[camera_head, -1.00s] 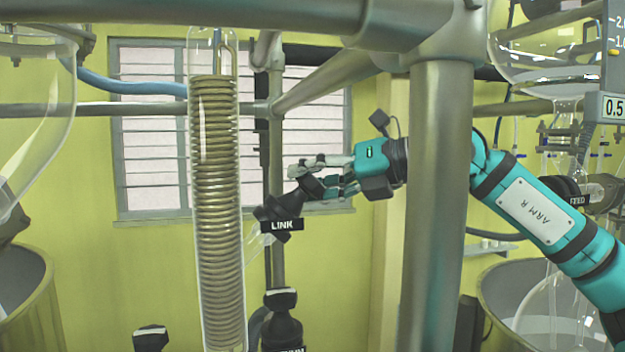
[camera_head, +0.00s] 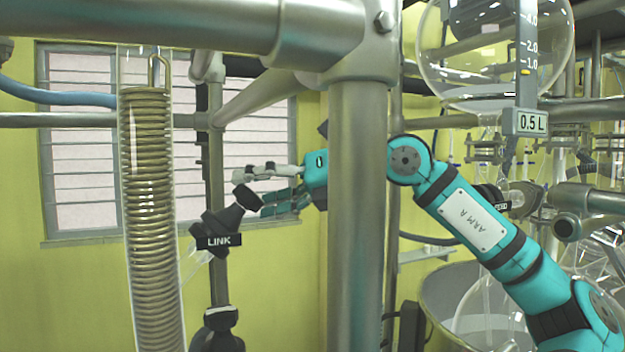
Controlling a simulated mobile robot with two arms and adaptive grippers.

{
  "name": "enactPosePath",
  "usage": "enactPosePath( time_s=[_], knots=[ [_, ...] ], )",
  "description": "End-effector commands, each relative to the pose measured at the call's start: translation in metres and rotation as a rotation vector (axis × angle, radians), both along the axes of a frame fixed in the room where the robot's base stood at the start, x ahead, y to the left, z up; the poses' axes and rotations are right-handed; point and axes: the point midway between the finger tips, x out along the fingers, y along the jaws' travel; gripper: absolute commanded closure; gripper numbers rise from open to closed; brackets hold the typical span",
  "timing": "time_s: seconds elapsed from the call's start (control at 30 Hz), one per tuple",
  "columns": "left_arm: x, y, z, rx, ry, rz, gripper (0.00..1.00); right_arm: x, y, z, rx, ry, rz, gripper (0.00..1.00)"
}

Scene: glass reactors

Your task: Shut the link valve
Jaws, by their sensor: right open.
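The link valve (camera_head: 208,229) is a black valve with a LINK label, beside the lower right side of the glass coil column. Its black handle (camera_head: 247,196) points up and to the right. My right gripper (camera_head: 250,192) is at this handle, with a pale finger above it and teal fingers to its right and below. The gripper is open. I cannot tell whether the fingers touch the handle. My left gripper is not in view.
The glass column with a coil (camera_head: 150,230) stands just left of the valve. A thick metal post (camera_head: 355,240) stands in front of my right arm. Another black valve (camera_head: 217,332) is below. Glass vessels (camera_head: 497,50) hang at the right.

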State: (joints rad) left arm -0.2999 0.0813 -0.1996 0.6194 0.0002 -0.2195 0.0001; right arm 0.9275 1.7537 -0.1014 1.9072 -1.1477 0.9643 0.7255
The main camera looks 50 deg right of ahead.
Motion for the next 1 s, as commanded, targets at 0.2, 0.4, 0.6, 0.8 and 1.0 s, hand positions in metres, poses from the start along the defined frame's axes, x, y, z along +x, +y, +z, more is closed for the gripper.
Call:
enactPosePath(
  time_s=[0.2, 0.4, 0.6, 0.8, 1.0],
  knots=[
    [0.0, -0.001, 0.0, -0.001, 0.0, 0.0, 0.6, -0.029, -0.011, 0.009, 0.0, -0.007, -0.002, 0.29],
    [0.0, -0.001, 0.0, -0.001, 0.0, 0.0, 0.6, -0.067, -0.027, 0.019, 0.0, -0.003, -0.004, 0.29],
    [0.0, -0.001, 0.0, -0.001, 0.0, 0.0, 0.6, -0.087, -0.034, 0.023, 0.0, -0.001, -0.001, 0.29],
    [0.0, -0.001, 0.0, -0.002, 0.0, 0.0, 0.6, -0.091, -0.036, 0.024, 0.001, 0.0, 0.002, 0.29],
    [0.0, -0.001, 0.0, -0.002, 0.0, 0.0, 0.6, -0.091, -0.036, 0.024, 0.0, 0.0, 0.001, 0.29]
  ],
)
